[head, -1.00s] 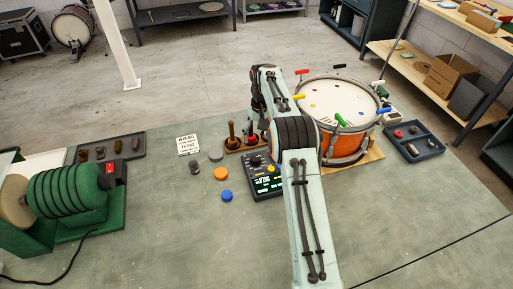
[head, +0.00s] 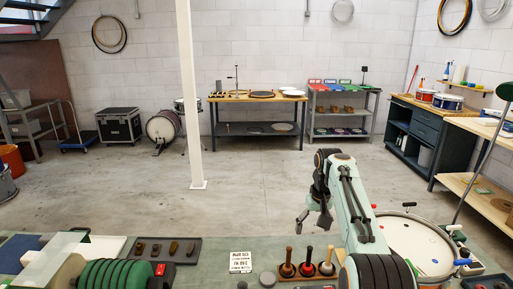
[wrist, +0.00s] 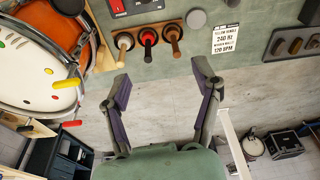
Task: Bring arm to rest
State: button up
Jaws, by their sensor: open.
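My gripper (head: 313,218) hangs at the end of my bent arm, beyond the far edge of the bench in the head view. In the wrist view my gripper (wrist: 162,80) has its two dark fingers spread wide with nothing between them. Floor and the bench edge show behind the fingers. The wooden stand with several handled tools (head: 308,268) is on the bench, left of my arm. It also shows in the wrist view (wrist: 148,40), apart from the fingers.
The drum (head: 418,243) stands right of my arm. A white label card (head: 241,262), a tray of small parts (head: 165,250) and a green ribbed roll (head: 112,275) are on the left. A white post (head: 190,100) rises from the floor. Open floor lies beyond the bench.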

jog(key=s+a+r+t, duration=0.1)
jog(key=s+a+r, duration=0.2)
jog(key=s+r, duration=0.45)
jog(key=s+a+r, duration=0.2)
jog(key=s+r, duration=0.2)
jog(key=s, duration=0.6)
jog(key=s+a+f+g, duration=0.1)
jog(key=s+f, duration=0.6)
jog(key=s, duration=0.4)
jog(key=s+f+g, duration=0.2)
jog(key=s+f, duration=0.5)
jog(key=s, duration=0.4)
jog(key=shift+s+a+f+y, duration=0.3)
jog(key=shift+a+f, duration=0.05)
jog(key=shift+a, duration=0.05)
